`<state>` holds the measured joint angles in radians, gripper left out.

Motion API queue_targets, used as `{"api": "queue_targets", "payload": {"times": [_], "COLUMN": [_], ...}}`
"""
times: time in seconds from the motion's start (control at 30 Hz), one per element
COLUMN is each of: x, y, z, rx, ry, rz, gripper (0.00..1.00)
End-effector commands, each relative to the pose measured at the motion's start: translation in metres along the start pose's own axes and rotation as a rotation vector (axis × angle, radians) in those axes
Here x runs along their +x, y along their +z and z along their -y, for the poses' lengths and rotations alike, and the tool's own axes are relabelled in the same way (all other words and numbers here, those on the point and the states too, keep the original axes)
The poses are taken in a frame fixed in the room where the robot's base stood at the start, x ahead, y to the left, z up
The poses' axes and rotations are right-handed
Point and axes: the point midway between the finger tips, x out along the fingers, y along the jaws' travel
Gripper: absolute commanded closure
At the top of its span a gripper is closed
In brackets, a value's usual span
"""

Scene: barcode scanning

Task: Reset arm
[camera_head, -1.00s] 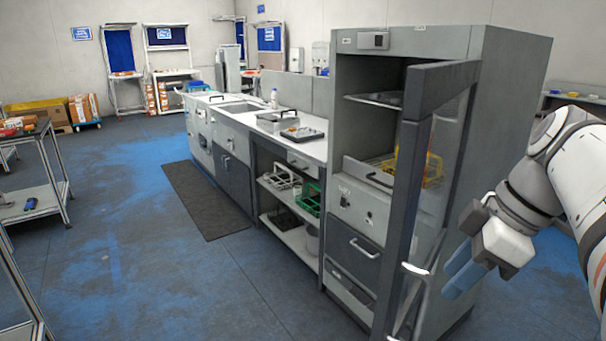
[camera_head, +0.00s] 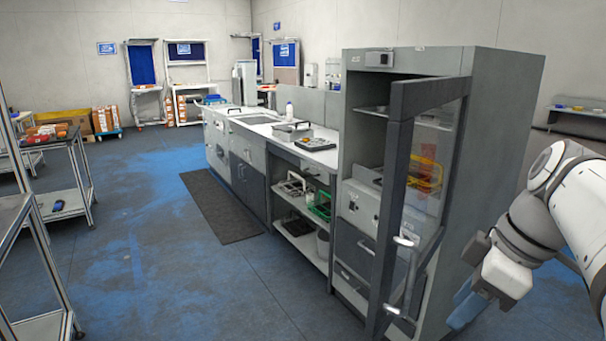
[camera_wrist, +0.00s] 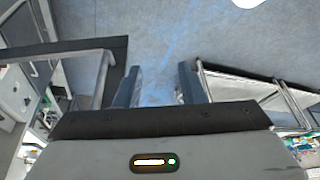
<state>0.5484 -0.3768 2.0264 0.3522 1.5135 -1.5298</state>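My arm reaches in from the right edge of the head view. My gripper (camera_head: 464,308) hangs low in front of the tall grey cabinet, to the right of its open door. In the wrist view, the two blue-grey fingers of my gripper (camera_wrist: 158,88) stand apart with blue floor showing between them. Nothing is held between them.
The tall cabinet (camera_head: 497,150) has its framed glass door (camera_head: 428,180) swung open, close to my gripper. A yellow rack (camera_head: 426,174) shows through the glass. A long counter (camera_head: 262,128) runs back to the left. Trolleys (camera_head: 62,206) stand at the left; the blue floor (camera_head: 165,275) between is clear.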

Motion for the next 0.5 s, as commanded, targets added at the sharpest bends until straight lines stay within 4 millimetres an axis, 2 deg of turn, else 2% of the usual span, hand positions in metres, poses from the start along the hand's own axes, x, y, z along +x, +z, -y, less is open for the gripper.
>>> {"api": "queue_targets", "payload": {"times": [0.27,0.5], "x": [0.025,0.061], "y": [-0.004,-0.007], "z": [0.006,0.018], "rx": [0.194,0.458], "ry": [0.029,0.106], "rz": [0.064,0.131], "gripper": [0.64,0.64]}}
